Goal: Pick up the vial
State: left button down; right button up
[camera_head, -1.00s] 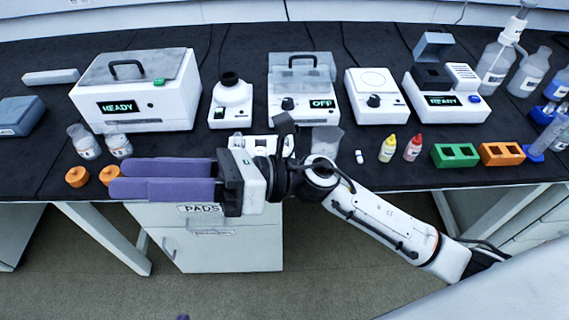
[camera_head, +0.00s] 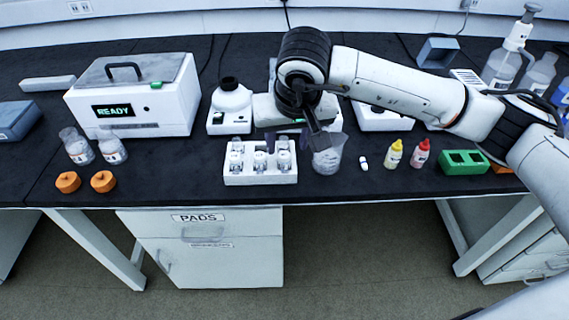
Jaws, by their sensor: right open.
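A white rack (camera_head: 262,179) on the black bench holds several small clear vials with white labels, one of them a front vial (camera_head: 260,161). My right gripper (camera_head: 288,137) points down just behind the rack's back row. Its purple fingers are spread, and the arm hides much of them. I see nothing held between them, and I cannot tell whether they touch a vial. A small white capped piece (camera_head: 363,163) lies farther right on the bench. My left gripper is not in view.
A clear beaker (camera_head: 327,158) stands close to the rack's right side. Yellow (camera_head: 393,155) and red (camera_head: 419,154) bottles and a green block (camera_head: 463,162) are farther right. Orange caps (camera_head: 68,182) and a READY box (camera_head: 140,95) are left. Bench between caps and rack is clear.

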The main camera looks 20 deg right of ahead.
aim_at(284, 155)
jog(key=shift+p+x, duration=0.3)
jog(key=shift+x, duration=2.85)
jog(key=shift+r, duration=0.15)
grip_shut()
